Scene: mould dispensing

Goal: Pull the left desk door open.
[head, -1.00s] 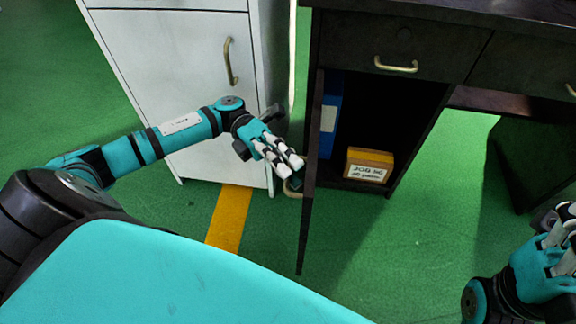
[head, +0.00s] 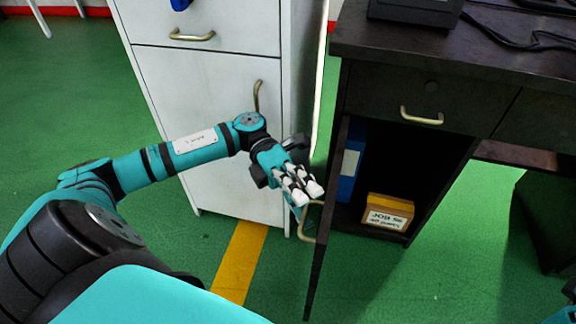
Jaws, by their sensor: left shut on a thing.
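The left desk door (head: 319,262) is a dark panel standing open, seen nearly edge-on, swung out from the dark desk (head: 440,75). Its brass handle (head: 309,226) is on the door's left face. My left gripper (head: 308,198) is at the upper part of this handle, shut on it; the fingers hide that part of the handle. Inside the open compartment are a blue binder (head: 351,170) and a yellow box (head: 388,212) with a white label. My right gripper is not in view; only a bit of turquoise shows at the lower right corner.
A white cabinet (head: 215,90) with brass handles stands left of the desk, behind my left arm. A desk drawer with a brass handle (head: 422,118) is above the compartment. The green floor (head: 400,285) in front of the desk is clear.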

